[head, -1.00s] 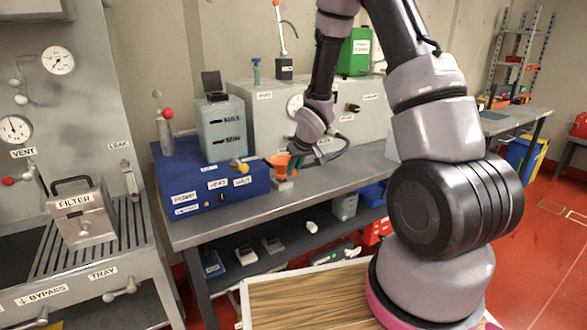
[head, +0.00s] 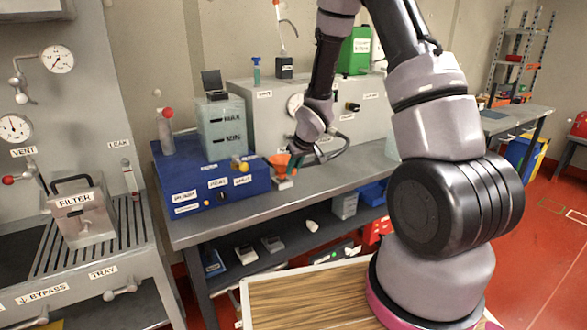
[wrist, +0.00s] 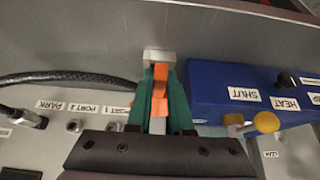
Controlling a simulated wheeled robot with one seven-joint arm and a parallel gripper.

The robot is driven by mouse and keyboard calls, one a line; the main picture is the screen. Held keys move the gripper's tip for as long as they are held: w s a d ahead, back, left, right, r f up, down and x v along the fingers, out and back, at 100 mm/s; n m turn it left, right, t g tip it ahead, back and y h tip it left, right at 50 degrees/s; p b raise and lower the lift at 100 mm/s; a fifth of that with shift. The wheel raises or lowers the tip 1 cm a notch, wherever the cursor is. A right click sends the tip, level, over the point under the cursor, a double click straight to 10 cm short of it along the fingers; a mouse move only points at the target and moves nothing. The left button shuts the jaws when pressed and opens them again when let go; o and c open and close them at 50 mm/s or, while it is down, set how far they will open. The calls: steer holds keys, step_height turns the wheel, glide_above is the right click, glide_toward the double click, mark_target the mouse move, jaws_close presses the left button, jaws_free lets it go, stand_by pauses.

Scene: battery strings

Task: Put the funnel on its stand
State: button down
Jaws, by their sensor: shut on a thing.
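The orange funnel (head: 279,161) is at the front right corner of the blue box in the head view. My gripper (head: 293,165) comes from the right and is shut on it. In the wrist view the green fingers of my gripper (wrist: 160,95) close on an orange part of the funnel (wrist: 159,88). A small pale grey block, seemingly the stand (head: 283,183), is on the bench directly below the funnel. It also shows in the wrist view (wrist: 158,57), just beyond the fingertips. I cannot tell whether the funnel touches it or is a little above.
The blue box (head: 205,188) with a yellow knob (head: 237,163) is close on the left. The grey panel housing (head: 265,110) stands behind, and a black cable (wrist: 70,77) runs beside my gripper. The bench (head: 330,180) is clear to the right.

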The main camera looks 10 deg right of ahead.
steer(key=shift+f, duration=1.05)
steer(key=c, duration=0.7)
jaws_free()
steer(key=shift+c, duration=0.2)
steer(key=shift+r, duration=0.1)
